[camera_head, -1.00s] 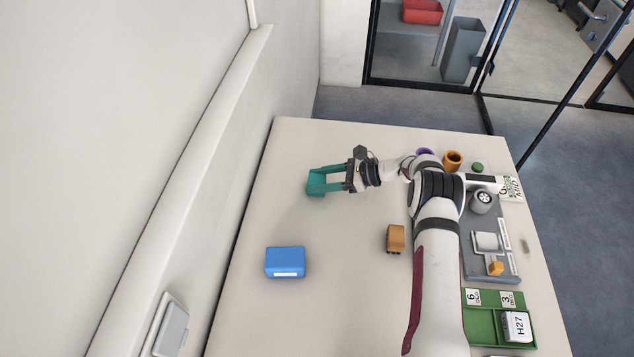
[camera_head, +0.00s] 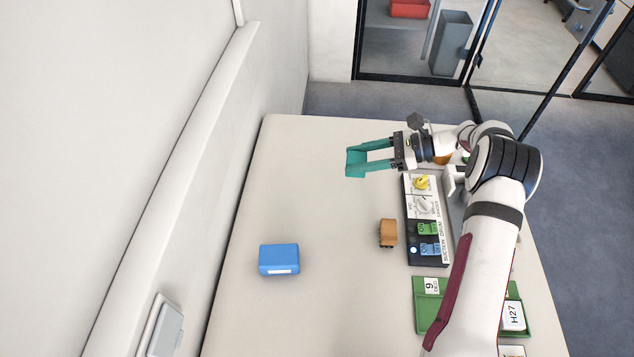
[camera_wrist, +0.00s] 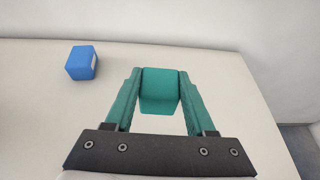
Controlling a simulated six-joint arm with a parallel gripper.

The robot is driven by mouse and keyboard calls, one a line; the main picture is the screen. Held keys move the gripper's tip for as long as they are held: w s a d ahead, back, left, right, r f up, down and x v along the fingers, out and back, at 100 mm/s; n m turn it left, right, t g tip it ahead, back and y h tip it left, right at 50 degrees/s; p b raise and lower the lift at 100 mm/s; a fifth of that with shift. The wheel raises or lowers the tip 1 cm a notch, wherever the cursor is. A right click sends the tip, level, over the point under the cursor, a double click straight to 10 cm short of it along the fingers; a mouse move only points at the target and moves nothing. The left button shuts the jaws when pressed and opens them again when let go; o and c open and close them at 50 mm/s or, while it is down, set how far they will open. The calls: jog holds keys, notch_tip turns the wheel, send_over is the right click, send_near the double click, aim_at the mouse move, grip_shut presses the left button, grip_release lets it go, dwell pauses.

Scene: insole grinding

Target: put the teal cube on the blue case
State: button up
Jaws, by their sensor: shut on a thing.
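The teal cube (camera_head: 356,163) is held between the teal fingers of my gripper (camera_head: 362,161), up over the far part of the table. In the wrist view the cube (camera_wrist: 160,90) sits between the two fingertips of my gripper (camera_wrist: 160,88), which touch its sides. The blue case (camera_head: 279,259) lies on the table at the left, nearer the camera, with a white label on its front side. It also shows in the wrist view (camera_wrist: 82,63), at the upper left, apart from the cube. Nothing is on its top.
A small orange-brown block (camera_head: 388,233) stands mid-table. Right of it is a dark panel with knobs and switches (camera_head: 427,250), then a green tray (camera_head: 428,312) partly behind my arm. A wall runs along the left. The table between cube and case is clear.

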jog(key=s+a+r+n+g, duration=0.2)
jog(key=s+r+g, duration=0.1)
jog(key=s, duration=0.6)
jog(key=s+a+r+n+g, duration=0.2)
jog(key=s+n, duration=0.1)
jog(key=s, duration=0.6)
jog(key=h, duration=0.1)
send_over(280, 254)
jog(key=shift+g, duration=0.3)
jog(key=f, duration=0.6)
jog(key=shift+d+f, duration=0.2)
jog(key=shift+d, duration=0.05)
jog(key=f, duration=0.4)
jog(key=shift+a, duration=0.25)
jog(key=shift+f, duration=0.1)
jog(key=shift+f, duration=0.15)
jog(key=o, duration=1.3)
